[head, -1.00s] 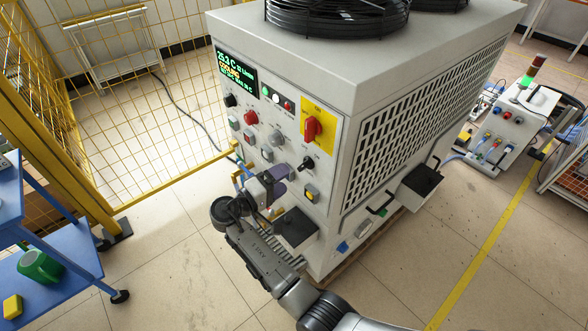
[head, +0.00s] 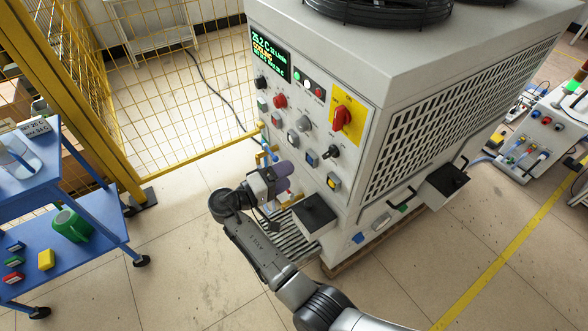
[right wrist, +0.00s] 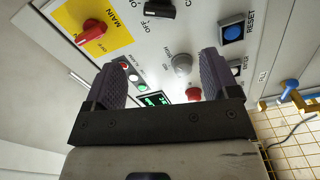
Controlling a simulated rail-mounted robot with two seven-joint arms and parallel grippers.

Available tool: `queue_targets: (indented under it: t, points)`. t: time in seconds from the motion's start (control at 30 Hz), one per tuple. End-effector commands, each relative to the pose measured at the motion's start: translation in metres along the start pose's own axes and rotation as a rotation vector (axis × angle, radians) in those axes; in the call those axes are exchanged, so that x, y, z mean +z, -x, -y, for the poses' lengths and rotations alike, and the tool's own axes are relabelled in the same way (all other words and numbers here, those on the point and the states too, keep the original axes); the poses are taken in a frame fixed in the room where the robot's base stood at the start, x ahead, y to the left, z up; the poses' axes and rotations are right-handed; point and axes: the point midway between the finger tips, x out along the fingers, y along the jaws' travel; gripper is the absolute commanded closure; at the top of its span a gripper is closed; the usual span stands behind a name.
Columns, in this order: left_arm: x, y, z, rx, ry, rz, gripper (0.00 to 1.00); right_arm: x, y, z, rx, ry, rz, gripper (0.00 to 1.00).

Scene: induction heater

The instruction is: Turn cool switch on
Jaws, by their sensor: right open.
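The white heater cabinet has a control panel. A black rotary switch (head: 331,151) sits below the large red main switch (head: 341,117) on its yellow plate. In the right wrist view the black switch (right wrist: 160,8) is at the top edge, partly cut off. "OFF" and a letter "C" show near it; the rest of the label is out of frame. My right gripper (head: 283,178) is open and empty, in front of the panel's lower left, apart from the black switch. In the right wrist view its fingers (right wrist: 160,75) are spread toward the panel. My left gripper is not in view.
A red button (head: 280,101), a grey round knob (head: 293,137) and several square buttons share the panel. The lit display (head: 268,57) is at upper left. A black box (head: 315,214) juts out below. A blue cart (head: 95,235) and yellow fence stand left.

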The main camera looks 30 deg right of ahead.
Motion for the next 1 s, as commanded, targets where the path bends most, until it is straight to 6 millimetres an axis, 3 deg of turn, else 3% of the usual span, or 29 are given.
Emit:
queue_targets:
  t: [0.2,0.43,1.0]
  points:
    - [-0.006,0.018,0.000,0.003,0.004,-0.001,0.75,0.001,0.003,-0.003,-0.002,-0.214,0.000,0.19]
    - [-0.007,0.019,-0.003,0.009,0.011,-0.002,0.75,0.002,-0.008,0.001,-0.001,-0.308,0.001,0.19]
    - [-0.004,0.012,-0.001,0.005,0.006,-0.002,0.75,0.003,-0.105,0.001,0.000,-0.307,0.000,0.19]
